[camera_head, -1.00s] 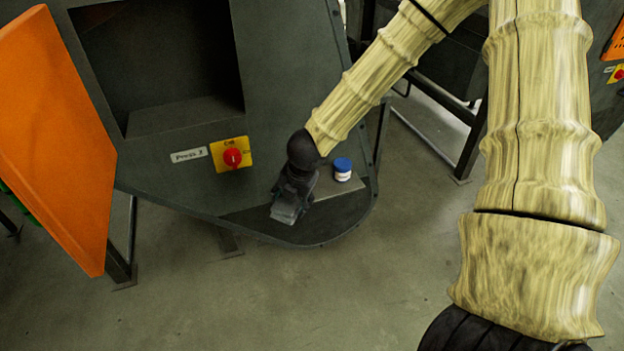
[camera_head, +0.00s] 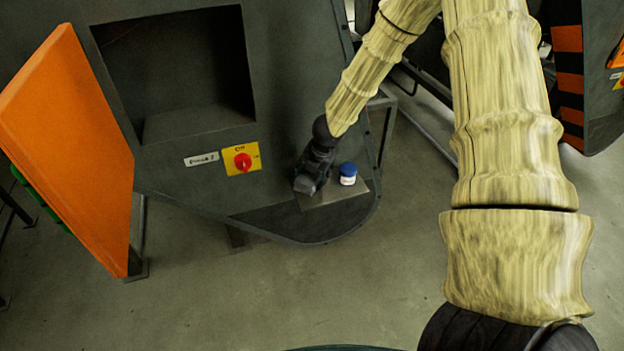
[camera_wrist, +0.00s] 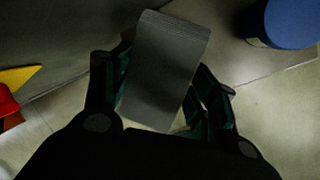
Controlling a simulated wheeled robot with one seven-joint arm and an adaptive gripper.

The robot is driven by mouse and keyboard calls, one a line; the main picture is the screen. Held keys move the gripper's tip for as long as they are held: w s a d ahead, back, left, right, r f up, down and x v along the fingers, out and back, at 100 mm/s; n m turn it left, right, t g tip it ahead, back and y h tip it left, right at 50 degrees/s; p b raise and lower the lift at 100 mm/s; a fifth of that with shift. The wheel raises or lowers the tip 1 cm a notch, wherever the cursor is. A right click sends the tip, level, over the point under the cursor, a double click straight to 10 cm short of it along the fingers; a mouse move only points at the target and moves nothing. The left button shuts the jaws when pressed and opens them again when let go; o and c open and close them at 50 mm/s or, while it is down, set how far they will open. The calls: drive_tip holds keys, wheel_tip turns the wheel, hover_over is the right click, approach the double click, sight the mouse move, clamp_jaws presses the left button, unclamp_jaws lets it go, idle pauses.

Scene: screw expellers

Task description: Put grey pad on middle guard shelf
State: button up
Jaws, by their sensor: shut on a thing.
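The grey pad (camera_wrist: 166,65) is a flat rectangular block held between the fingers of my gripper (camera_wrist: 162,95), its far end sticking out past them. In the head view my gripper (camera_head: 308,184) is low over the left part of a small metal shelf (camera_head: 340,194) on the machine's lower ledge. The pad is hard to tell from the dark gripper there. The shelf also shows in the wrist view (camera_wrist: 225,52), behind the pad. I cannot tell whether the pad touches the shelf.
A white jar with a blue lid (camera_head: 348,174) stands on the shelf just right of my gripper. A red switch on a yellow plate (camera_head: 242,160) is on the dark machine panel to the left. An orange door (camera_head: 70,150) stands open at far left. Floor is clear in front.

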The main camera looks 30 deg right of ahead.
drive_tip(key=shift+w+d+f+b, duration=0.1)
drive_tip(key=shift+f+b, duration=0.35)
drive_tip(key=shift+f, duration=0.45)
drive_tip(key=shift+w+d+f+b, duration=0.1)
drive_tip(key=shift+f+b, duration=0.35)
drive_tip(key=shift+f, duration=0.45)
drive_tip(key=o, duration=1.1)
drive_tip(key=shift+c, duration=0.2)
drive_tip(key=shift+r, duration=0.1)
